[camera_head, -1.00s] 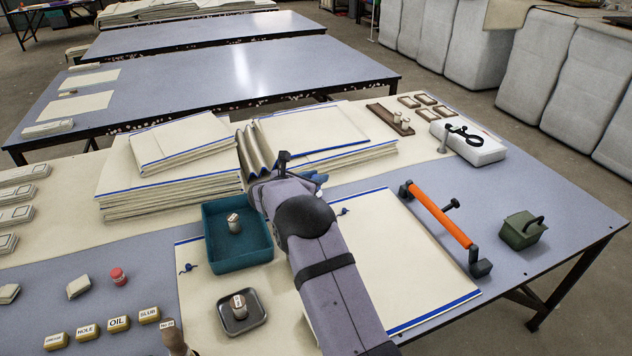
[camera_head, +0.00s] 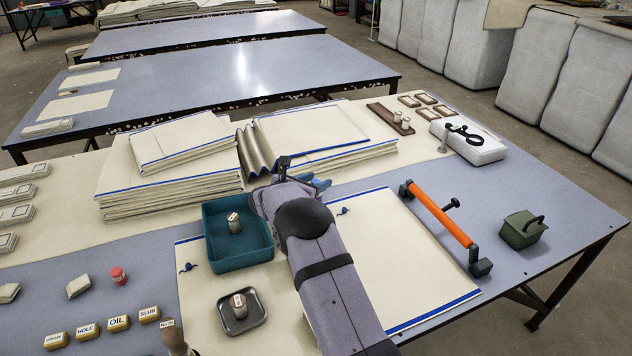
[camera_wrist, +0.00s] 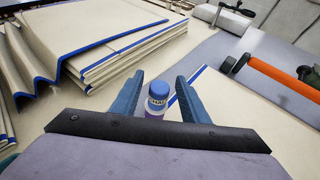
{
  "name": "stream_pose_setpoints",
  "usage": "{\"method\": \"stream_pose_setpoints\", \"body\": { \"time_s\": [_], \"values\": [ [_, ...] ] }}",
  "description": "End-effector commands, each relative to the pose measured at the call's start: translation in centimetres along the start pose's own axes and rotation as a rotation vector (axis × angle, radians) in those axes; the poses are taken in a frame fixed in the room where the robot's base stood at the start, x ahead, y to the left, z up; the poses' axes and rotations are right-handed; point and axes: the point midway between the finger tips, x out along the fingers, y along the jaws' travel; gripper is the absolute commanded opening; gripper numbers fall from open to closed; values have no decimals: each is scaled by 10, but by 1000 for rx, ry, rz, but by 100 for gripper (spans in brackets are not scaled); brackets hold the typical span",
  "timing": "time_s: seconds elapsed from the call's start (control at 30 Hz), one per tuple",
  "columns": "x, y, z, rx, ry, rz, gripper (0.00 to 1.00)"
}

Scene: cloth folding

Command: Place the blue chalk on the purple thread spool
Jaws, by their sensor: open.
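The blue chalk (camera_wrist: 158,91) is a short blue cylinder with a pale label in the wrist view. It stands upright, with the purple thread spool (camera_wrist: 154,115) showing directly under it, and appears to rest on the spool. Most of the spool is hidden by my gripper's dark bar. My gripper (camera_wrist: 161,80) is open, with one blue finger on each side of the chalk and a visible gap on both sides.
A teal tray (camera_head: 212,252) holding a small labelled weight (camera_head: 234,223) is close on the left. Folded cloth stacks (camera_head: 325,130) lie behind. A green box (camera_head: 522,232) stands farther right.

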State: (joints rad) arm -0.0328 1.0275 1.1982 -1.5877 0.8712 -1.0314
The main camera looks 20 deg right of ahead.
Motion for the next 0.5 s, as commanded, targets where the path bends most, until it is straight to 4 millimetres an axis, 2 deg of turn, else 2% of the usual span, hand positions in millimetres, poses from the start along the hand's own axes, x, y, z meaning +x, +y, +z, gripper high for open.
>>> {"method": "stream_pose_setpoints", "body": {
  "time_s": [0.13,0.27,0.5],
  "values": [
    [-8,1,2,-1,0,2,41],
    [-25,1,2,-1,0,2,41],
    [-69,1,2,-1,-1,4,41]
  ]
}}
